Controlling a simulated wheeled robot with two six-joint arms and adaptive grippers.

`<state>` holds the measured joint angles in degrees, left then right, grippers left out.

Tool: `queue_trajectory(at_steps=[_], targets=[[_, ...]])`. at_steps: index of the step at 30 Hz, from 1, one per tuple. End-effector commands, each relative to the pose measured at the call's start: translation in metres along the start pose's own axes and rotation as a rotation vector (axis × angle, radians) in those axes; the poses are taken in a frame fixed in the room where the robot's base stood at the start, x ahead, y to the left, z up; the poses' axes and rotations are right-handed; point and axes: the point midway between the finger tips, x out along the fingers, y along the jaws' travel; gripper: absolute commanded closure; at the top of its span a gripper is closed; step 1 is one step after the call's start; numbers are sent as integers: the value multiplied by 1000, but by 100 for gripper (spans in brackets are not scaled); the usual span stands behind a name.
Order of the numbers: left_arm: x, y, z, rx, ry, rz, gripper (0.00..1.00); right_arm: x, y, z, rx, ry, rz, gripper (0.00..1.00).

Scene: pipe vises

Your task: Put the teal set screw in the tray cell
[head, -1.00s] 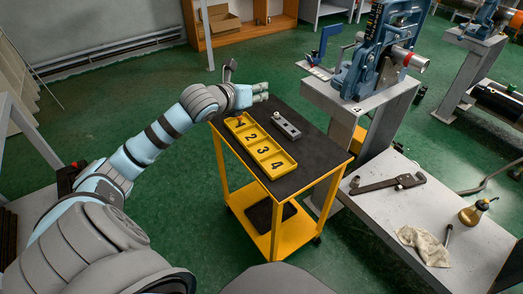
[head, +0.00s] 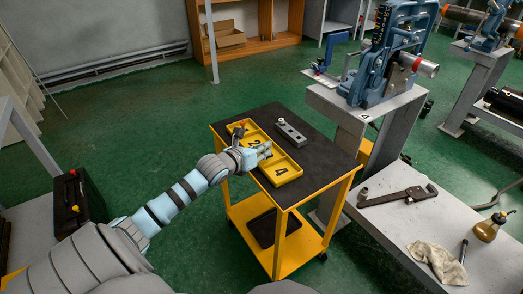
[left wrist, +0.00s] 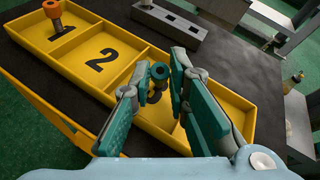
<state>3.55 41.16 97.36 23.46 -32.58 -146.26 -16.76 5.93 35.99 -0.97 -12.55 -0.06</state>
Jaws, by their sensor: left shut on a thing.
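The yellow tray (head: 297,171) lies on the cart top, with numbered cells in a row. In the left wrist view, the tray (left wrist: 137,141) shows cells 1 and 2 plainly. My left gripper (head: 268,151) is over the tray around cell 3. In the left wrist view, the left gripper (left wrist: 154,88) is shut on the teal set screw (left wrist: 159,71), which stands about upright between the fingers. The fingers partly hide the screw and cell 3, so I cannot tell whether it touches the floor. An orange-headed screw (left wrist: 52,10) stands in cell 1. My right gripper is out of view.
A grey block with holes (head: 291,134) lies beside the tray on the dark cart top (head: 325,151). A vise (head: 385,60) on a stand is behind right. A bench with a wrench (head: 398,196), rag (head: 437,262) and oil can (head: 488,228) is at right.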

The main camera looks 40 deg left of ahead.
Motion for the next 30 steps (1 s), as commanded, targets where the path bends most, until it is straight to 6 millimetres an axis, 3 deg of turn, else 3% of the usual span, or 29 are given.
queue_trajectory(at_steps=[3,4,7,19,23,30], targets=[[1,1,-3,0,-1,0,100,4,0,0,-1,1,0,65],[1,1,-3,0,0,0,81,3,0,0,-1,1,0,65],[1,0,-2,0,0,0,65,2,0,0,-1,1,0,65],[-4,0,2,1,1,1,64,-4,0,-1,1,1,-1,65],[-28,0,4,5,3,1,64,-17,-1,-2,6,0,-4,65],[-97,-3,7,10,8,-3,64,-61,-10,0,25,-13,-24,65]])
